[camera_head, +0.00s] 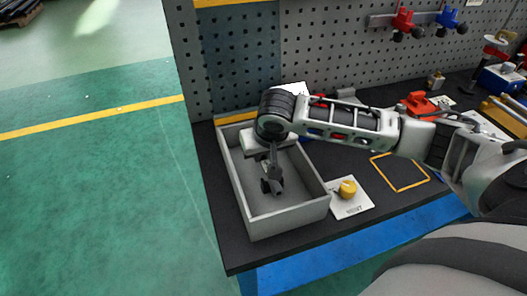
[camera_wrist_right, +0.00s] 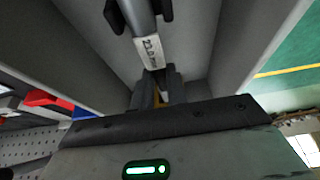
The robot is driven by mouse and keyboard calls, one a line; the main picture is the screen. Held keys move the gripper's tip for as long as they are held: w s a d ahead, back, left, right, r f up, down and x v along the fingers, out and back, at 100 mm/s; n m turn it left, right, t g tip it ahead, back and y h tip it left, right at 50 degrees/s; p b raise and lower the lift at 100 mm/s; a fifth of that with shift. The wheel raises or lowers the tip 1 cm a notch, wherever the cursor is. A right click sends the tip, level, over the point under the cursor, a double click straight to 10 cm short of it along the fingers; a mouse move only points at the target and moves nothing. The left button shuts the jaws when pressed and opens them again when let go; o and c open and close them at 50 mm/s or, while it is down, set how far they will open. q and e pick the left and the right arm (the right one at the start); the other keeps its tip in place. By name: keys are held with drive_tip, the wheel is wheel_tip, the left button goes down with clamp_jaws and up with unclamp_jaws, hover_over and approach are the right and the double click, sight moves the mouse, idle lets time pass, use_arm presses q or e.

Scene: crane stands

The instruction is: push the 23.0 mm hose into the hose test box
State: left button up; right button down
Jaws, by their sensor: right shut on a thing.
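The hose test box, an open grey box (camera_head: 290,220), stands at the left end of the dark table. My right arm reaches in from the right, and my right gripper (camera_head: 270,168) points down inside the box. In the wrist view my right gripper (camera_wrist_right: 158,88) is shut on a grey hose (camera_wrist_right: 149,50) whose white label partly reads 23.0. Dark pieces flank the hose at the top of that view; I cannot tell what they are. The hose is hard to make out in the head view. I cannot tell whether its end touches anything. My left gripper is not in view.
A yellow knob (camera_head: 347,188) on a white card stands close right of the box. A yellow square outline (camera_head: 399,188) is marked farther right. A grey pegboard (camera_head: 315,45) rises behind the table. Red and blue tools (camera_head: 420,104) lie at the back right. Green floor is open at left.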

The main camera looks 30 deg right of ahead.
drive_tip(key=c, duration=1.3)
unclamp_jaws()
drive_tip(key=shift+r, duration=0.15)
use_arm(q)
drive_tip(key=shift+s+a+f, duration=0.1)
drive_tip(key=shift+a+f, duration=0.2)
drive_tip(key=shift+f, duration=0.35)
use_arm(e)
drive_tip(key=v, duration=1.5)
drive_tip(key=shift+s+r, duration=0.2)
drive_tip(key=shift+r, duration=0.15)
